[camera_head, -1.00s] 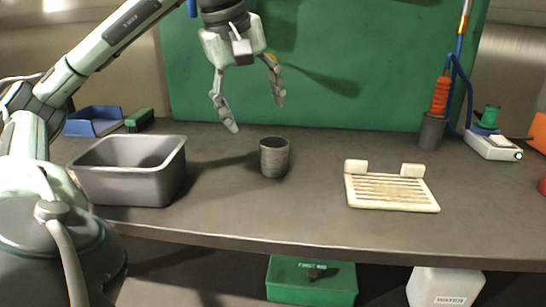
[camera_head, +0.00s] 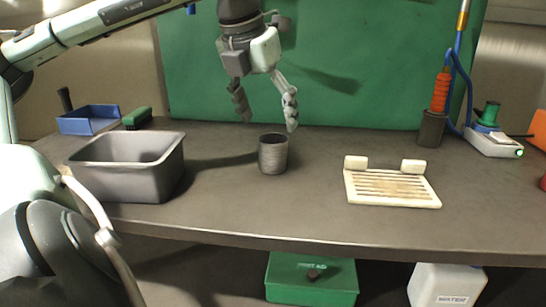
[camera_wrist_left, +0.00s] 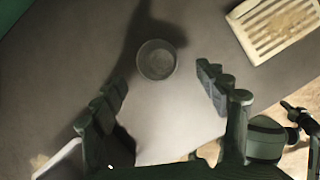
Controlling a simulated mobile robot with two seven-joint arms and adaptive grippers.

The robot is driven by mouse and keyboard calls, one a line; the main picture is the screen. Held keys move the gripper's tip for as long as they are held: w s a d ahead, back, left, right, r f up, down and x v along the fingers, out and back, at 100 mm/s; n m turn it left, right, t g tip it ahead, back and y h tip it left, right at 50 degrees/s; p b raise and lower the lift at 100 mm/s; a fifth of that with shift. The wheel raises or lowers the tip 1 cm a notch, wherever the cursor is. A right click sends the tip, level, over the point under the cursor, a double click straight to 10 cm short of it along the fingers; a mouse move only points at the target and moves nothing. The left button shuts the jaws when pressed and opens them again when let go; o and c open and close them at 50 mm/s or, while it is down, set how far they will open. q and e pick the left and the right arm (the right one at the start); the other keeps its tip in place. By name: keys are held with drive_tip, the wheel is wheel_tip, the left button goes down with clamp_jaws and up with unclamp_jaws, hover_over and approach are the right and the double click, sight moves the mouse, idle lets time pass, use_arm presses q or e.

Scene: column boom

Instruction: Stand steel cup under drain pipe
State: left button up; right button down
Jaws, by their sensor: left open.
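The steel cup (camera_head: 273,155) is a small grey cylinder standing upright on the grey bench, left of the slatted tray. In the left wrist view the cup (camera_wrist_left: 156,60) is seen from above, round and empty, just beyond the fingertips. My left gripper (camera_head: 266,122) is open and empty, pointing down above the cup; in the left wrist view its two fingers (camera_wrist_left: 162,84) are spread wide. Neither finger visibly touches the cup. I cannot make out for certain a drain pipe in these views. My right gripper does not show.
A grey metal bin (camera_head: 125,185) stands left of the cup. A cream slatted tray (camera_head: 392,200) lies to the right. Behind stand a blue tray (camera_head: 88,122), a green brush (camera_head: 137,118), an orange-handled item in a holder (camera_head: 432,130) and a white box (camera_head: 492,146). A green panel (camera_head: 380,90) rises behind.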

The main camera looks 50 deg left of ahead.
sight(273, 141)
use_arm(q)
drive_tip(key=x, duration=0.7)
drive_tip(key=shift+a+f, duration=0.2)
drive_tip(key=c, duration=1.4)
drive_tip(key=shift+r, duration=0.1)
